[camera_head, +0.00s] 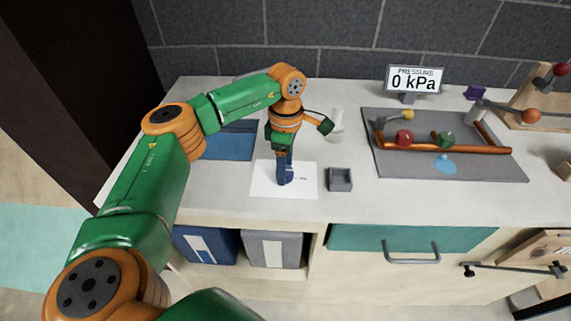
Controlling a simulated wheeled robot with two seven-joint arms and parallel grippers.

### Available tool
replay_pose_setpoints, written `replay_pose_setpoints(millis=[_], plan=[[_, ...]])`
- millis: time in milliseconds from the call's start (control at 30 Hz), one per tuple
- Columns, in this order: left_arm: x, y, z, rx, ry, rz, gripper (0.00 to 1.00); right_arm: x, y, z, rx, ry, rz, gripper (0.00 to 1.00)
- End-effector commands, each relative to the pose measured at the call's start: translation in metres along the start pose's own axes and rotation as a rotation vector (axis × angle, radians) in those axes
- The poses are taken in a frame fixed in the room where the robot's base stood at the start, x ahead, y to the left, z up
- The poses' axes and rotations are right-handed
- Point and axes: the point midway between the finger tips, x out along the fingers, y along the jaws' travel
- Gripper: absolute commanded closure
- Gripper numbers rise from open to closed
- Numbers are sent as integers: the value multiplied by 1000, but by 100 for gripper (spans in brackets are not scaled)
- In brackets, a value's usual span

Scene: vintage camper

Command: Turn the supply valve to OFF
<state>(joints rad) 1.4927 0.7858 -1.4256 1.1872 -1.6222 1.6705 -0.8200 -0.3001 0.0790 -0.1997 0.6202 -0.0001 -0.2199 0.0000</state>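Copper-coloured pipework (480,149) lies on a grey panel (390,165) at the right of the counter. It carries a red knob (404,138) and a green knob (446,139); a yellow knob (408,114) sits behind them. I see no readable label that tells which is the supply valve or where OFF is. The pressure sign (414,80) reads 0 kPa. My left gripper (285,178) points down over a white sheet (306,182), well left of the pipework. Its fingers are too small and dark to tell open from shut. My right gripper is out of view.
A small grey open box (340,179) stands between the sheet and the panel. A whitish object (337,122) stands behind my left gripper. A blue mat (232,145) lies to the left. A wooden stand (520,100) with red and orange knobs is far right. The counter's front strip is clear.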

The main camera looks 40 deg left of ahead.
Motion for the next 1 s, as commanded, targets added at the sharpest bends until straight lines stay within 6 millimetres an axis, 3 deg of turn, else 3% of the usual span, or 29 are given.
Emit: replay_pose_setpoints(millis=[33, 200, 233, 633, 1000], plan=[[0, 0, 0, 0, 0, 0, 52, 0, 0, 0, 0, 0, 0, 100], [0, 0, 0, 0, 0, -1, 98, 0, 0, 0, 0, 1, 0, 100], [0, 0, 0, 0, 0, -1, 100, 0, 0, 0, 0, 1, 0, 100], [-1, 0, 0, -74, -4, -1, 100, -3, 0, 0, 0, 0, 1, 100], [-2, 0, 0, -381, -19, -1, 100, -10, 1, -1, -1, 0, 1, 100]])
